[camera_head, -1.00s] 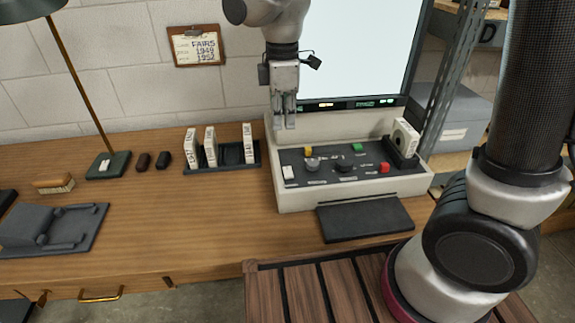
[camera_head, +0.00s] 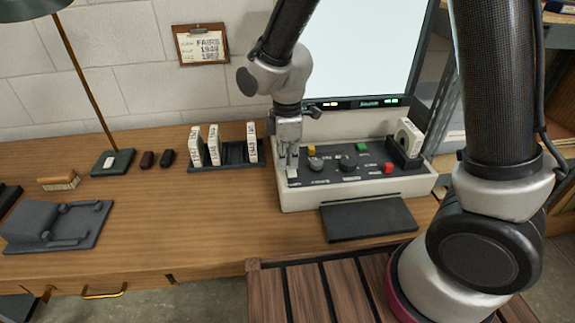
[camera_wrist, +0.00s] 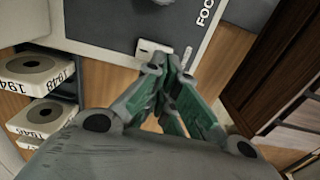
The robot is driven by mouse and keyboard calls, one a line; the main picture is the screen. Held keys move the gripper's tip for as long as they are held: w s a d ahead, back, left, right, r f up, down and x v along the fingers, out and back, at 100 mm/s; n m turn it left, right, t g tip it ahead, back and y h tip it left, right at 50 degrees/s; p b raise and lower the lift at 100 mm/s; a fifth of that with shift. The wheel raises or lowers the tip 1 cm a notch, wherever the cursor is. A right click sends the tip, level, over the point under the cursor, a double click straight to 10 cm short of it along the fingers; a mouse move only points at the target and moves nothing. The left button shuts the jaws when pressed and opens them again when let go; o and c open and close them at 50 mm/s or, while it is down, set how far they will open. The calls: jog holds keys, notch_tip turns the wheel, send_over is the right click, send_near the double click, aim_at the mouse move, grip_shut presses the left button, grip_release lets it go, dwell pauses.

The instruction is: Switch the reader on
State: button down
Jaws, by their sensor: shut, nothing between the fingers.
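The reader (camera_head: 300,199) is a pale console with a dark control panel and a tall, bright screen (camera_head: 365,45) behind it. A small white switch (camera_head: 292,173) sits at the panel's left front corner; it also shows in the wrist view (camera_wrist: 150,47). My gripper (camera_head: 289,163) is shut and empty, pointing down over this switch. In the wrist view its fingertips (camera_wrist: 168,62) are right beside the switch; I cannot tell whether they touch it. The fingers partly cover the switch in the head view.
The panel carries a yellow button (camera_head: 311,150), dark knobs, a green button (camera_head: 362,147) and a red button (camera_head: 389,168). A boxed reel (camera_head: 408,138) stands at the right. A rack (camera_head: 232,168) of white boxes stands left of the reader.

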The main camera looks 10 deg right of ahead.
jog(key=shift+f, duration=0.95)
jog(key=shift+s+f, duration=0.15)
jog(key=shift+f, duration=0.2)
jog(key=shift+r, duration=0.1)
jog(key=shift+w+r, duration=0.2)
jog(key=shift+w, duration=0.65)
